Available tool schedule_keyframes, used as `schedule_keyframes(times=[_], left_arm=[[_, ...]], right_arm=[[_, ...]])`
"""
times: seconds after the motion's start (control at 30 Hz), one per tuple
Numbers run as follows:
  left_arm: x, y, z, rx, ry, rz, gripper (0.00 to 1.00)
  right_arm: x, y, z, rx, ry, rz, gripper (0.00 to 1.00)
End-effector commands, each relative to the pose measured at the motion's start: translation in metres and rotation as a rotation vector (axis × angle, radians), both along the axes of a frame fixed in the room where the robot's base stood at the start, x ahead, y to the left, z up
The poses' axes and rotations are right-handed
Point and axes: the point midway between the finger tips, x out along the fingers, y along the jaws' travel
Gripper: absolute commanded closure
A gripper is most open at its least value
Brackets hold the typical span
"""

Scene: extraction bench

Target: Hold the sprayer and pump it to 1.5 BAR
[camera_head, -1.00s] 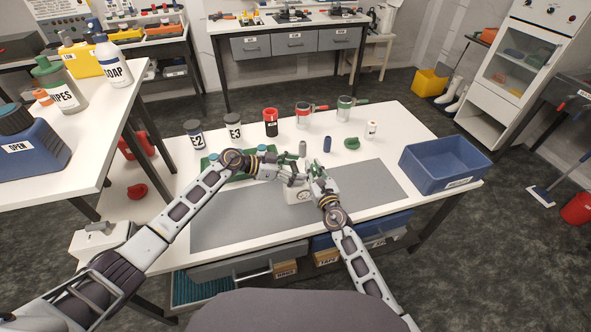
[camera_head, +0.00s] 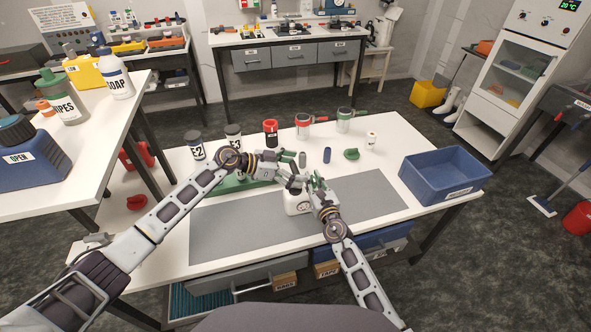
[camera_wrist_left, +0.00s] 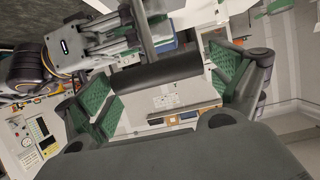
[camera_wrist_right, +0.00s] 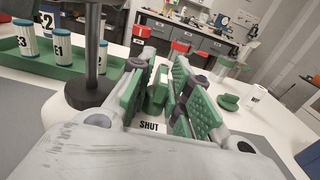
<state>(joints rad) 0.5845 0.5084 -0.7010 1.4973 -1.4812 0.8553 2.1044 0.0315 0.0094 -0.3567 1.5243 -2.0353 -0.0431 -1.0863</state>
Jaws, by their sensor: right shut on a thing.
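The sprayer is a white body (camera_head: 296,203) with a round gauge on its front, standing on the grey mat (camera_head: 225,226); the gauge reading is too small to tell. In the right wrist view a dark pump rod (camera_wrist_right: 92,50) rises from it. My right gripper (camera_head: 309,187) is shut on a green part (camera_wrist_right: 157,92) of the sprayer, above a label reading SHUT (camera_wrist_right: 149,126). My left gripper (camera_head: 292,166) is above the sprayer with fingers wide apart. In the left wrist view the dark pump handle bar (camera_wrist_left: 155,73) lies between its green pads, with gaps visible.
A green tray (camera_head: 236,186) with small bottles is left of the sprayer. Bottles and cans, including a red one (camera_head: 270,133), stand behind. A blue crate (camera_head: 443,172) is at the right end. The mat's left and right parts are clear.

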Motion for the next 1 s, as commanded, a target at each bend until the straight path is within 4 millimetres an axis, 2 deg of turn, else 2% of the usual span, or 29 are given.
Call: schedule_keyframes(times=[0.53,1.0], left_arm=[[-0.002,0.005,0.001,0.002,0.002,-0.001,0.04],[-0.013,0.044,0.017,0.001,0.002,0.002,0.04]], right_arm=[[0.0,0.0,-0.001,-0.001,0.002,0.0,1.0],[0.0,0.0,-0.001,-0.001,0.002,0.0,1.0]])
